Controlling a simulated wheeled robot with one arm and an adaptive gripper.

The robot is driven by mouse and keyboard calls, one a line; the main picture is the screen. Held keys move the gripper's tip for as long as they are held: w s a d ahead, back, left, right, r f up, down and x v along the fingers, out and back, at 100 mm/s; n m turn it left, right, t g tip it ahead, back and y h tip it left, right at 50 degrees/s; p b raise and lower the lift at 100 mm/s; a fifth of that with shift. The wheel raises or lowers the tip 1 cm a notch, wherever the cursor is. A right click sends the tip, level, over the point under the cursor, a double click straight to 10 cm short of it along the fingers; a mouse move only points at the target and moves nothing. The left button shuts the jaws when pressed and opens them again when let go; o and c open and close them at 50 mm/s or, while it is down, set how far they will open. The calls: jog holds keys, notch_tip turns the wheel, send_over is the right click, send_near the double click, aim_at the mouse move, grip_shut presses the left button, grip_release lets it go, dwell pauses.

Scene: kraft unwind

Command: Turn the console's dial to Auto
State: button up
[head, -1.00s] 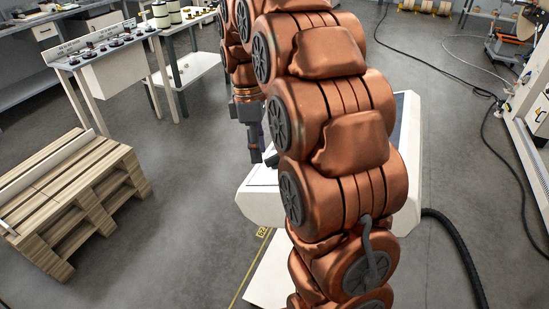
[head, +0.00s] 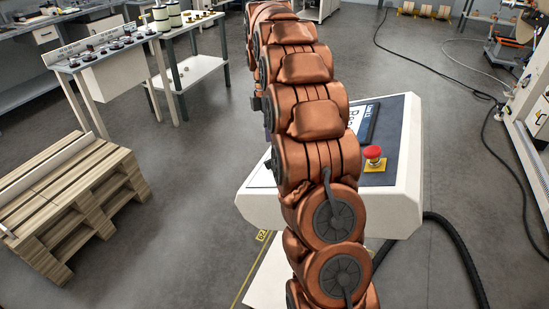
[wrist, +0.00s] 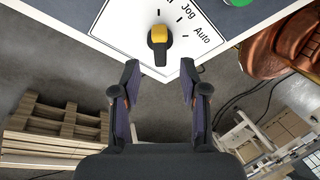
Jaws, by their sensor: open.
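The console (head: 395,200) is a white box with a dark sloped top in the head view, partly behind my arm. In the wrist view its white label plate (wrist: 120,30) carries the dial (wrist: 159,52), a black knob with a yellow end. The yellow end points straight up in the picture, toward a tick mark. The words Jog and Auto (wrist: 202,36) stand to its upper right. My gripper (wrist: 160,72) is open and empty, its two fingers apart just below the dial, one to each side. In the head view my arm hides the dial and most of the gripper.
A red push button (head: 373,153) on a yellow base sits on the console's right side. A green button (wrist: 264,3) shows at the wrist view's top edge. A wooden pallet (head: 75,200) stands at left, a bench with knobs (head: 110,70) behind it. Cables cross the floor at right.

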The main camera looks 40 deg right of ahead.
jog(key=shift+p+x, duration=0.9)
jog(key=shift+x, duration=2.5)
jog(key=c, duration=0.8)
